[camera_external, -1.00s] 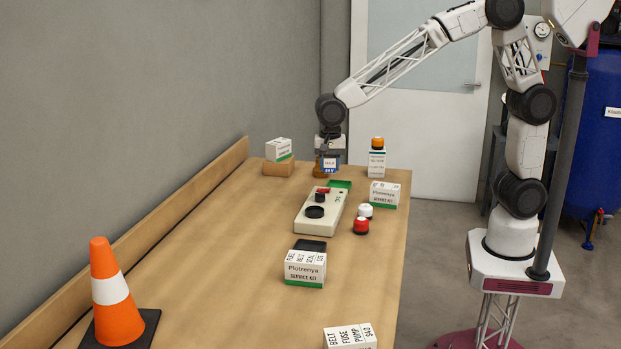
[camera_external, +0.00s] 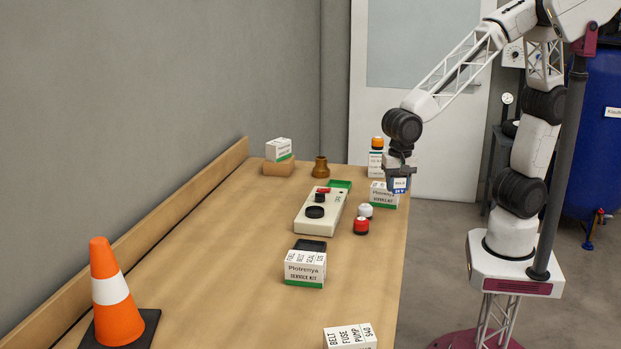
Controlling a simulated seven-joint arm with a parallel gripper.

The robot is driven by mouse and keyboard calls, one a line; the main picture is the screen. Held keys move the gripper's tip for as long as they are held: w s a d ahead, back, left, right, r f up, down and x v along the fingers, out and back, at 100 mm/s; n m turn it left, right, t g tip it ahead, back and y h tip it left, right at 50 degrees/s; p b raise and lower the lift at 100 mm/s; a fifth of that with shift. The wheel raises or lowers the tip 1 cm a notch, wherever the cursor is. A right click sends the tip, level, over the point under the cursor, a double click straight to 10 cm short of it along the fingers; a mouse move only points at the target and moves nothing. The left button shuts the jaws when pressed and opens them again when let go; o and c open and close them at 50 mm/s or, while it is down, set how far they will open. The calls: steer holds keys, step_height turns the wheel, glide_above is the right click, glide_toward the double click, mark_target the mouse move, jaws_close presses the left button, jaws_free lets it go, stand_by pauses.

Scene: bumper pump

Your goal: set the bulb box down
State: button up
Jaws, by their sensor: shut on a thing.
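My gripper (camera_external: 399,172) points down near the right edge of the bench, at its far end. It is shut on the bulb box (camera_external: 399,185), a small blue and white box. In the picture the bulb box overlaps a white and green service kit box (camera_external: 383,196). The bulb box appears held above the bench; I cannot tell its exact height or whether it touches that box.

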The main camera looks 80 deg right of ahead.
steer(key=shift+s+a+f, duration=0.1)
steer(key=shift+s+f, duration=0.05)
steer(key=shift+s, duration=0.8)
steer(key=f, duration=0.9)
steer(key=shift+s+f, duration=0.4)
steer(key=shift+w+a, duration=0.1)
glide_above(356, 248)
steer(key=shift+f, duration=0.75)
steer(key=shift+f, duration=0.1)
steer(key=shift+f, duration=1.65)
steer(key=shift+f, duration=0.1)
